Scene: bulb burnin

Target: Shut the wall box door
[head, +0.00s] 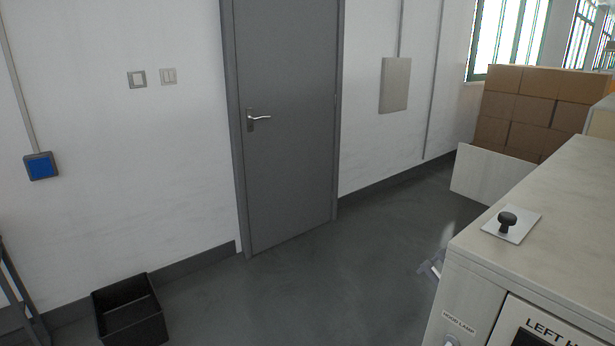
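A flat light-grey wall box (395,84) hangs on the white wall to the right of the grey room door, with a conduit running up from its top. Its front looks flat against the wall. From this distance I cannot tell whether its door is fully shut or slightly ajar. I cannot make out either of my grippers in the head view.
The grey room door (288,120) is closed. A black open bin (130,312) stands on the floor at lower left. A pale cabinet (540,225) with a black knob (507,221) fills the right foreground. Stacked cartons (535,110) stand behind a white panel (490,174). The middle floor is clear.

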